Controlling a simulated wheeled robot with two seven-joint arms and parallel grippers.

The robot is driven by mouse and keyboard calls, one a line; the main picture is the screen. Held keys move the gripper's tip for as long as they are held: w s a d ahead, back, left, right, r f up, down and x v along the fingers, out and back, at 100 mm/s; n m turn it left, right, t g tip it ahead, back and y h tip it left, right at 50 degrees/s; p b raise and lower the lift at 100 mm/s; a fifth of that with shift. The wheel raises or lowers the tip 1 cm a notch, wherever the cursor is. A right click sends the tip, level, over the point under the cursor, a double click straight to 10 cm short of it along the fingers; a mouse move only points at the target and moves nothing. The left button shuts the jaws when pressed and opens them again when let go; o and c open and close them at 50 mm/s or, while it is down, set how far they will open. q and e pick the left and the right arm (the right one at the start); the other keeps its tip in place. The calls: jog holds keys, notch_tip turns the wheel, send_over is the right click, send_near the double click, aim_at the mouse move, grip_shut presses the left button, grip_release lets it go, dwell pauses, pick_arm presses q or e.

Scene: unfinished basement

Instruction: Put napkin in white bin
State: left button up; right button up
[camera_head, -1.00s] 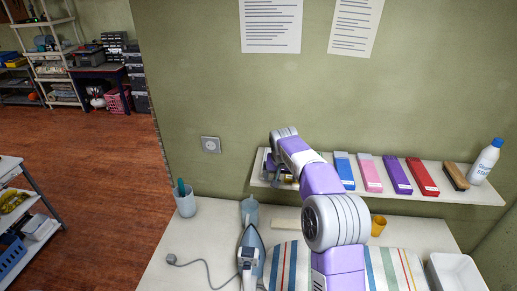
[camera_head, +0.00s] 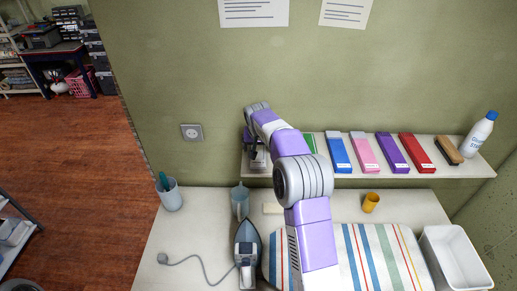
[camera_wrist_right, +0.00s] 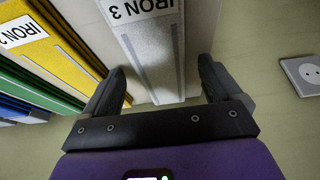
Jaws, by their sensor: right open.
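No item can be clearly picked out as the napkin. A grey-white flat item labelled IRON 3 (camera_wrist_right: 157,62) lies between the fingers of my right gripper (camera_wrist_right: 163,82) in the wrist view; I cannot tell whether it is cloth. The gripper is open, with no visible grip on it. In the head view my right gripper (camera_head: 257,152) is at the left end of the wall shelf (camera_head: 330,180), partly hidden by its own arm. The white bin (camera_head: 460,262) stands at the right end of the table and looks empty. My left gripper is out of view.
Blue (camera_head: 339,153), pink (camera_head: 365,152), purple (camera_head: 392,153) and red (camera_head: 416,152) items, a brush (camera_head: 447,150) and a bottle (camera_head: 481,133) line the shelf.

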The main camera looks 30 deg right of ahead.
aim_at(259, 149)
jog(key=shift+c, duration=0.3)
jog(key=c, duration=1.2)
notch_tip(259, 149, up, 10)
jog(key=shift+f+p, duration=0.1)
jog(key=shift+p, duration=0.45)
